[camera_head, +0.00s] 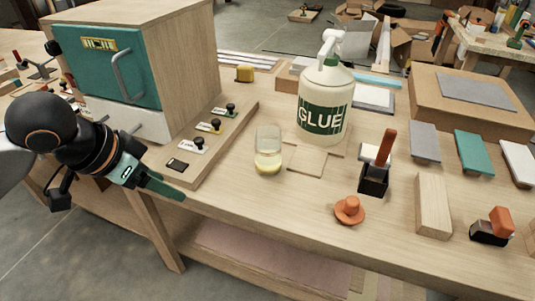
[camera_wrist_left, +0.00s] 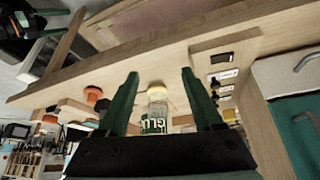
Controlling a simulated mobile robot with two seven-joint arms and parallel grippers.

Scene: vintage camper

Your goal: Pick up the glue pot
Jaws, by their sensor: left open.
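A small clear glass pot (camera_head: 268,152) with pale yellow glue in its bottom stands upright on the workbench. Just behind it is a large white pump bottle (camera_head: 324,105) with a green GLUE label. My left gripper (camera_head: 165,188) is at the bench's front edge, left of the glass pot and apart from it. In the left wrist view the gripper (camera_wrist_left: 160,80) is open and empty. There the glass pot (camera_wrist_left: 157,92) shows between the two green fingers, in front of the bottle's label (camera_wrist_left: 153,124). My right gripper is not in view.
A wooden strip with labelled black knobs (camera_head: 215,126) lies left of the pot, beside a teal-doored cabinet (camera_head: 110,65). To the right are an orange hat-shaped piece (camera_head: 349,210), a dark block with a brown handle (camera_head: 375,175) and a wood block (camera_head: 432,205). Bare bench lies in front of the pot.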

